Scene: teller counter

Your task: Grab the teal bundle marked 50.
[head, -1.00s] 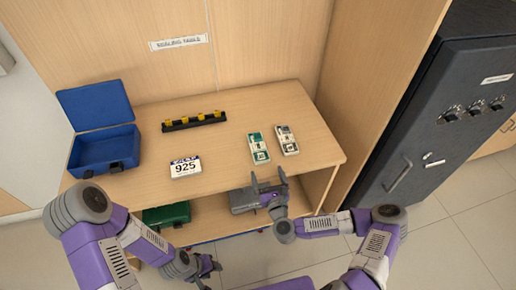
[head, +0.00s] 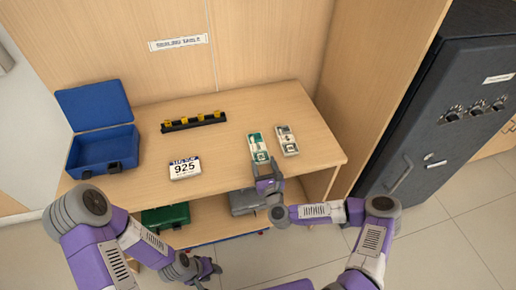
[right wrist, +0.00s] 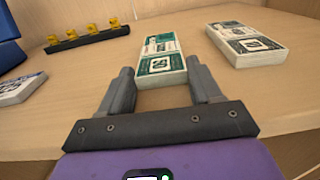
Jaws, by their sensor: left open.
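The teal bundle marked 50 (head: 258,146) lies flat on the wooden table, and it also shows in the right wrist view (right wrist: 162,50). My right gripper (head: 266,166) is at its near end. In the right wrist view, the fingers of this gripper (right wrist: 161,72) are apart, one on either side of the bundle's near end. I cannot tell whether they touch it. My left gripper (head: 208,268) is open and empty, low in front of the table and away from the bundle.
A grey-white bundle (head: 287,140) lies just right of the teal one. A green case (head: 166,215) and a grey case (head: 243,200) sit on the lower shelf.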

